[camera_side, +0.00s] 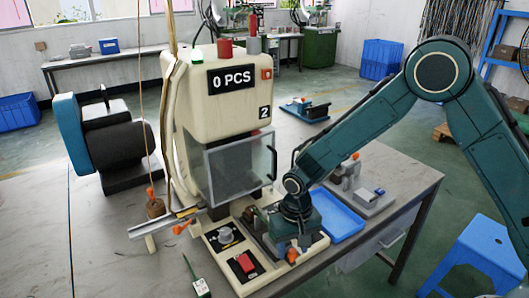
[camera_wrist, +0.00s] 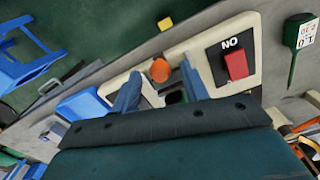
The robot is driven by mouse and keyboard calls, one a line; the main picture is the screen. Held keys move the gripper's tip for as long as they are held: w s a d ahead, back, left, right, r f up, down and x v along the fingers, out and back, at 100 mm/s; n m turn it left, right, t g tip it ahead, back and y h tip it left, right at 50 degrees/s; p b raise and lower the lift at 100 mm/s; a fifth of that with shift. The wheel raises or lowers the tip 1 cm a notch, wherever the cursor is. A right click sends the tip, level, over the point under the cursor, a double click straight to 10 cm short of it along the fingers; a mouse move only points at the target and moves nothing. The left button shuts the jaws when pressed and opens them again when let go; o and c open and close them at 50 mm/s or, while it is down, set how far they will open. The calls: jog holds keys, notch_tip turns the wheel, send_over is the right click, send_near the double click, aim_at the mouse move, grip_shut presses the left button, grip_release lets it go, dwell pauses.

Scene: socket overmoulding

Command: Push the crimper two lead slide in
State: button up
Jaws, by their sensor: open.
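Crimper two is the cream machine (camera_side: 222,95) marked "0 PCS" and "2", with a clear guard over its front. Its cream base (camera_side: 222,262) extends forward on the bench. An orange knob (camera_side: 292,256), apparently the slide's handle, shows at the base's right side, beside my gripper (camera_side: 292,240). In the wrist view the same knob (camera_wrist: 159,70) lies between the two blue fingertips of my gripper (camera_wrist: 161,73), with gaps on both sides. My gripper is open and low over the base. The slide's body is mostly hidden by my gripper.
A red switch (camera_side: 245,263) sits on the base left of my gripper. A blue tray (camera_side: 340,222) lies close on the right, with a grey fixture (camera_side: 368,200) behind it. A green tagged tool (camera_side: 200,286) lies near the bench front.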

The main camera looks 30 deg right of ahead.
grip_shut()
jog(key=shift+w, duration=0.1)
jog(key=shift+w, duration=5.2)
jog(key=shift+c, duration=1.3)
grip_release()
jog(key=shift+w, duration=0.1)
jog(key=shift+o, duration=1.3)
